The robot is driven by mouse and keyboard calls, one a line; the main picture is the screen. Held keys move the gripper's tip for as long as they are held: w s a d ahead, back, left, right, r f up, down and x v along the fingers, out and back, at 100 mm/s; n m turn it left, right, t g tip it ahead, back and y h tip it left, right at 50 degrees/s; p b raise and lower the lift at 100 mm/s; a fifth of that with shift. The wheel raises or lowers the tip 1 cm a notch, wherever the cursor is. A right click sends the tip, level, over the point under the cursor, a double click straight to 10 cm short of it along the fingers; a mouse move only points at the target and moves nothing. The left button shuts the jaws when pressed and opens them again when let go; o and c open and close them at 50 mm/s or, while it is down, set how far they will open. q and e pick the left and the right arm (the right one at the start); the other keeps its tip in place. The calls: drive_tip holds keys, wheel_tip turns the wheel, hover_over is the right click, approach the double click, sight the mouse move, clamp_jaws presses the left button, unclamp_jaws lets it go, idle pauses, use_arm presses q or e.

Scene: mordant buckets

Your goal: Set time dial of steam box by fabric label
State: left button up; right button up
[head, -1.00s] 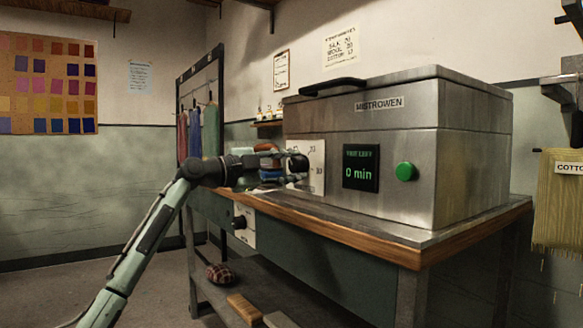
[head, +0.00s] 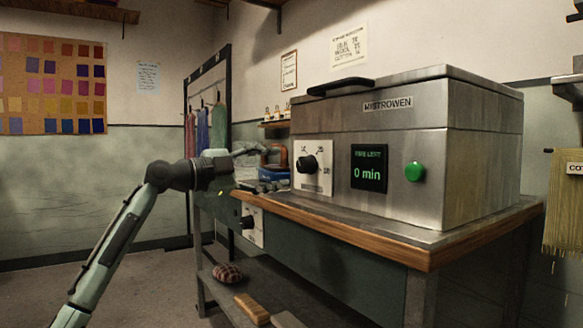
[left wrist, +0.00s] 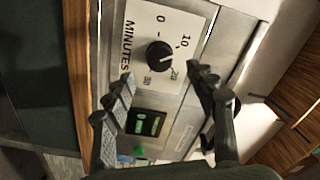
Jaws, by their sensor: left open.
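The steel steam box (head: 460,150), marked MISTROWEN, stands on the bench. Its black time dial (head: 306,164) sits on a white plate at the front left. In the left wrist view the dial (left wrist: 159,55) shows between the fingers, its plate reading MINUTES with marks 0, 10, 20 and 30. A pale line on the knob seems to point near 20. The display (head: 368,168) reads 0 min. My left gripper (head: 262,168) is open and empty, left of the dial and apart from it. The fabric label (head: 574,168) on hanging yellow yarn is cut off, showing CO.
A green button (head: 415,172) is right of the display. A second knob (head: 247,222) is below the bench top (head: 350,228). A wall notice (head: 349,46) lists fabrics, its figures too small to read surely. A blue box (head: 273,174) stands behind my gripper.

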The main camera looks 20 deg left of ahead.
use_arm(q)
drive_tip(key=shift+v, duration=2.3)
